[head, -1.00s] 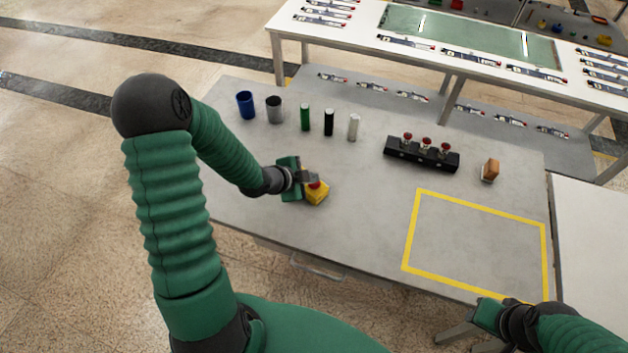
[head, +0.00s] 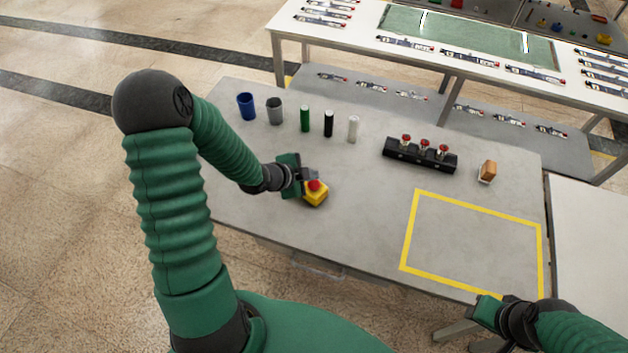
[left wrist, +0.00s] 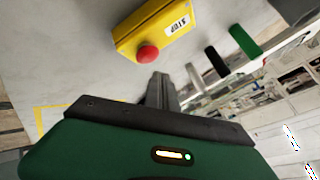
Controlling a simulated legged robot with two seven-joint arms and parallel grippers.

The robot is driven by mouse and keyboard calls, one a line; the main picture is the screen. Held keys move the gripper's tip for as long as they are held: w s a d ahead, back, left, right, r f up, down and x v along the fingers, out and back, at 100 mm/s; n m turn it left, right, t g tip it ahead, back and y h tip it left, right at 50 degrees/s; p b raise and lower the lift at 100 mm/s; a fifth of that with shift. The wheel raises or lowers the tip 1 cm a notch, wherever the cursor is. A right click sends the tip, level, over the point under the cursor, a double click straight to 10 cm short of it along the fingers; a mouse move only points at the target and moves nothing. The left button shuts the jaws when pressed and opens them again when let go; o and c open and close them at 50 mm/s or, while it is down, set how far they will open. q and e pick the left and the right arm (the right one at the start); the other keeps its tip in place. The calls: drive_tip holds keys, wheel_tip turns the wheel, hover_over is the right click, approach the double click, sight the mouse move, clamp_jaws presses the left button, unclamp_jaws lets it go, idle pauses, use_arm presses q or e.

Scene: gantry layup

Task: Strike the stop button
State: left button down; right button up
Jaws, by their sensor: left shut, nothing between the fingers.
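The stop button is a yellow box (head: 316,198) with a red mushroom cap (head: 314,185), on the grey table near its front left edge. In the left wrist view the yellow box (left wrist: 160,30) shows a STOP label, and its red cap (left wrist: 148,54) is just beyond the fingertips. My left gripper (head: 311,175) is shut and empty, right beside and slightly above the cap. In the left wrist view its closed fingers (left wrist: 160,88) point toward the cap; I cannot tell whether they touch it. My right gripper (head: 484,300) is at the table's front right edge, its fingers not clear.
A blue cup (head: 246,106), a grey cup (head: 275,110) and green, black and white cylinders (head: 328,123) stand at the back left. A black block with red knobs (head: 420,154) and a brown-topped item (head: 488,171) stand right. The yellow-taped rectangle (head: 416,222) is empty.

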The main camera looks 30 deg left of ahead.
drive_tip(key=p+v, duration=0.2)
drive_tip(key=w+p+v, duration=0.1)
drive_tip(key=p+v, duration=0.1)
drive_tip(key=shift+s+r, duration=0.1)
drive_tip(key=shift+r, duration=0.2)
